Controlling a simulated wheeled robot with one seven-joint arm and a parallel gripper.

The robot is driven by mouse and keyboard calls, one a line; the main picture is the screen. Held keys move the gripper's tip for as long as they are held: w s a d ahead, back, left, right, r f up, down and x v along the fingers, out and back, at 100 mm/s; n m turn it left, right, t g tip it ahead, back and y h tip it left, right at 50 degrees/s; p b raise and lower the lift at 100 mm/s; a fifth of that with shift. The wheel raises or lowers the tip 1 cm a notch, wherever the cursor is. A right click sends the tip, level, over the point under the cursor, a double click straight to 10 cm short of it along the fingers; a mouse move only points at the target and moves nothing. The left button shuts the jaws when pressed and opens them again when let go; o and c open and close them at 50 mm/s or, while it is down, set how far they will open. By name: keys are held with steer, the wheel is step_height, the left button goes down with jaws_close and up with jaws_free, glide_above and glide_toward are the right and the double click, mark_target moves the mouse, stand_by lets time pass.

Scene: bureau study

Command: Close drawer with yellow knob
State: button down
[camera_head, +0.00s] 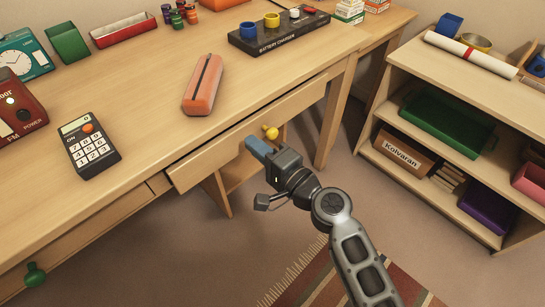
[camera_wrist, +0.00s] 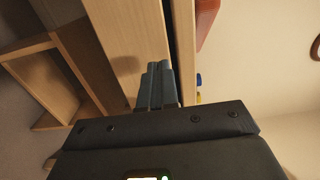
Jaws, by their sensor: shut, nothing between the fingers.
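The drawer with the yellow knob (camera_head: 271,132) is under the desk's front edge. Its wooden front (camera_head: 205,166) stands out a little from the desk. The wrist view shows the drawer front (camera_wrist: 143,32) with a dark gap between it and the desk. My gripper (camera_head: 254,145) is shut and empty, with its blue-grey fingers at the drawer front, just left of the knob. The closed fingers also show in the wrist view (camera_wrist: 156,80), pointing at the front. I cannot tell whether they touch it. The knob is not clear in the wrist view.
A green knob (camera_head: 35,274) is on another drawer at lower left. A low shelf (camera_head: 455,85) stands at right. A striped rug (camera_head: 330,280) lies below.

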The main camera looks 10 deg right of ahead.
mark_target(240, 134)
steer(key=shift+x, duration=1.2)
steer(key=shift+w+a, duration=0.1)
steer(key=shift+w, duration=0.05)
steer(key=b+x, duration=0.1)
steer(key=x, duration=0.2)
steer(key=shift+w+a+f, duration=0.1)
steer(key=shift+w+a, duration=0.25)
steer(key=shift+w, duration=0.05)
steer(key=shift+w+r, duration=0.1)
steer(key=shift+r, duration=0.2)
steer(key=shift+f, duration=0.1)
